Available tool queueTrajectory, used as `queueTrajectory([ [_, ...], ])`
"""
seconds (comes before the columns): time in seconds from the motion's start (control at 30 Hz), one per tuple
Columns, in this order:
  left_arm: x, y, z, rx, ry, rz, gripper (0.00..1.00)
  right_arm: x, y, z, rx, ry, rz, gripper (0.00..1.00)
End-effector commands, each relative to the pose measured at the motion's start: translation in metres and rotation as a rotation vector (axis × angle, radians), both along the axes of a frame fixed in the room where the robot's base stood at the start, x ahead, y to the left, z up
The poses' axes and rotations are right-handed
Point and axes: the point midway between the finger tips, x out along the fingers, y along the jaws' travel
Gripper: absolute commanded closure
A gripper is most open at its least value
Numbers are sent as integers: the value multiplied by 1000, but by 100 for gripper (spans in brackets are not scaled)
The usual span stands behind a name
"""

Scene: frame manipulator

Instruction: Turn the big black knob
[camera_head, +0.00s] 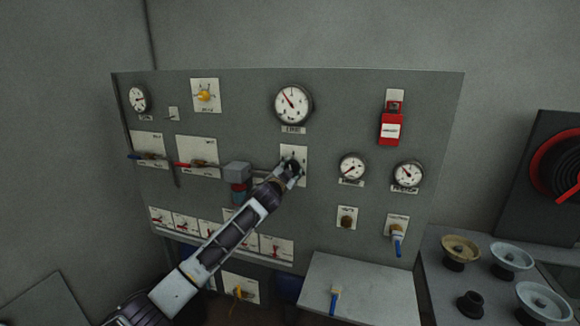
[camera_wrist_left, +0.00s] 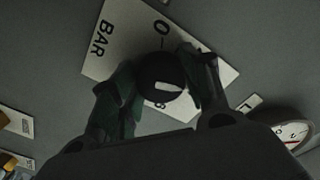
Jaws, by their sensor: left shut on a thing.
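The big black knob (camera_wrist_left: 160,75) with a white pointer mark sits on a white plate (camera_wrist_left: 128,38) lettered "BAR" on the grey panel. In the wrist view, the fingers of my left gripper (camera_wrist_left: 158,92) are on both sides of the knob and shut on it. In the head view, my left gripper (camera_head: 292,170) reaches the white plate (camera_head: 301,153) below the large top gauge and hides most of the knob. My right gripper does not show in either view.
A grey box (camera_head: 360,285) juts out below. Several handwheels (camera_head: 511,256) stand at the right.

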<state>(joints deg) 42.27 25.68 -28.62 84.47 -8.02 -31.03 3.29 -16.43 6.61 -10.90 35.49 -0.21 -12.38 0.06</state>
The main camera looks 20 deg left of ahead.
Motion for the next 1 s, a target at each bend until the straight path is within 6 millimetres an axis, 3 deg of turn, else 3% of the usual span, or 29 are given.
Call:
queueTrajectory([
  [0.6, 0, 0, 2, 506, -13, -3, 77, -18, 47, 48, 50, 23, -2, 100],
  [1.0, 0, 0, 2, 882, -25, -3, 77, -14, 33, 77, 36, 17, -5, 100],
])
